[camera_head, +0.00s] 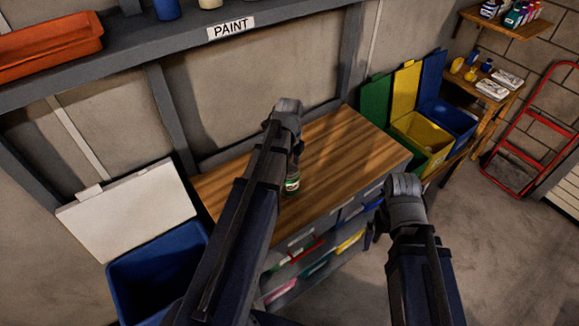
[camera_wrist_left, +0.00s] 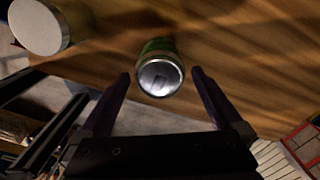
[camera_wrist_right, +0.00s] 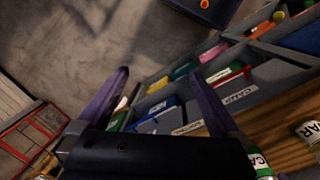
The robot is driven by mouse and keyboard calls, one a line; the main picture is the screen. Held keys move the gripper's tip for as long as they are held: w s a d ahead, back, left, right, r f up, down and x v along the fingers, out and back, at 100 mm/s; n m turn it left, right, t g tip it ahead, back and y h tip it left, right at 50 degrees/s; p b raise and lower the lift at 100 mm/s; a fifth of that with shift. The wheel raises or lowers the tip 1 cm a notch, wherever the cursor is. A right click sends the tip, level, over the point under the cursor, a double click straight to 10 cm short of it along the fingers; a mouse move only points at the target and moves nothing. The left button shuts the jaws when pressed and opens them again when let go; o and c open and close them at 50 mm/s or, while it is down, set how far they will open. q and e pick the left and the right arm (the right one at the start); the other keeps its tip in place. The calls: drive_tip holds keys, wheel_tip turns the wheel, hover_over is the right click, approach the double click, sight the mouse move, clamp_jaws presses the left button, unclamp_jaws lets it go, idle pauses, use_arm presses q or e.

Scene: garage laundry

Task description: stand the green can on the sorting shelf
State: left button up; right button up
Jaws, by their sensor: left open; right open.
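A green can (camera_head: 292,185) with a pale label stands on the wooden bench top (camera_head: 340,140). In the left wrist view, the can (camera_wrist_left: 160,72) shows its silver lid between my left gripper's fingertips (camera_wrist_left: 160,80). That gripper (camera_head: 297,158) is open and not closed on it; contact cannot be told. The can's label (camera_wrist_right: 258,163) shows partly in the right wrist view. My right gripper (camera_wrist_right: 157,82) is open and empty, beside the bench front. A grey shelf (camera_head: 130,52) labelled PAINT runs along the wall; whether it is the sorting shelf is unclear.
A pale-lidded container (camera_wrist_left: 40,25) stands near the can, hidden by my left arm in the head view. Labelled bins (camera_wrist_right: 165,105) sit below the bench top. Green, yellow (camera_head: 418,130) and blue bins stand right of the bench. A blue bin (camera_head: 155,270) is at left.

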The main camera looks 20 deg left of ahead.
use_arm(q)
drive_tip(key=shift+r+p, duration=1.45)
drive_tip(key=shift+r, duration=0.5)
